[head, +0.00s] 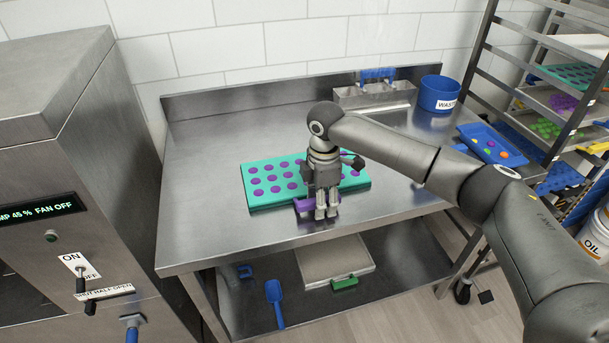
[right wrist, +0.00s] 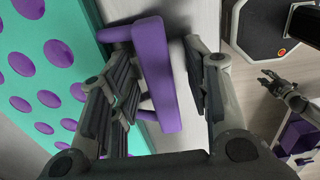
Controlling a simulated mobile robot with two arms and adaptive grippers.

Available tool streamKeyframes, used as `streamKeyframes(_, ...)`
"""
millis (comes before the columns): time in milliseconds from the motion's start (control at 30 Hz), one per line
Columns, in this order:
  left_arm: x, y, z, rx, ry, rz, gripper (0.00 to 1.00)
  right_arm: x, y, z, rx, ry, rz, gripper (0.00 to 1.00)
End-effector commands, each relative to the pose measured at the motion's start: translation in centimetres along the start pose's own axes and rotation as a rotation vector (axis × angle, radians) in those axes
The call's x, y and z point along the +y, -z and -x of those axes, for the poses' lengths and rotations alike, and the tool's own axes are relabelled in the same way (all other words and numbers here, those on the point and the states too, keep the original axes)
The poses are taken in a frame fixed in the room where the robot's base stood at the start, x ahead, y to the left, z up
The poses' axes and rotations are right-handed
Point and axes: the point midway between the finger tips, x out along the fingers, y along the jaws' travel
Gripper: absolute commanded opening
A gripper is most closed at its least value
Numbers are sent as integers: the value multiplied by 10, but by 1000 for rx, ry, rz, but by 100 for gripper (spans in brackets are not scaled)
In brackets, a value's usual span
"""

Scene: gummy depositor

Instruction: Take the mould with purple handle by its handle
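The mould with purple handle (head: 258,168) is a teal tray with rows of purple cavities. It lies flat on the steel table, and its left part also shows in the right wrist view (right wrist: 75,95). Its purple handle (right wrist: 154,75) sticks out from the front side; in the head view my right gripper (head: 325,212) partly hides it. My right gripper points down with its fingers on either side of the handle. In the right wrist view a gap shows between handle and fingers, so it is open. My left gripper (right wrist: 272,82) shows small in the right wrist view, fingers apart.
A blue waste bin (head: 437,94), a steel holder (head: 372,97) and a blue tray (head: 490,143) with coloured pieces stand at the back and right. A machine (head: 60,190) is on the left. A rack (head: 560,110) stands right. The table's left part is clear.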

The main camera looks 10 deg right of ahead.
Motion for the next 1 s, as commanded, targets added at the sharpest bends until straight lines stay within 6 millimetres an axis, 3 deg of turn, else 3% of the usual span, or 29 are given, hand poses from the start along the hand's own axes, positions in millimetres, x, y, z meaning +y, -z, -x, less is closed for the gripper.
streamKeyframes(33, 0, -2, 0, -3, 0, 0, 36, 0, 0, 0, 0, 0, 0, 38)
streamKeyframes(333, 1, -9, 0, -14, -2, 0, 36, 0, 0, 1, 0, 0, 0, 0)
streamKeyframes(767, 1, -10, -1, -15, -2, 0, 36, 1, 0, 3, 1, -2, 0, 0)
streamKeyframes(1000, 1, -10, -10, -14, -1, 0, 36, 2, 1, 24, 3, -6, 0, 0)
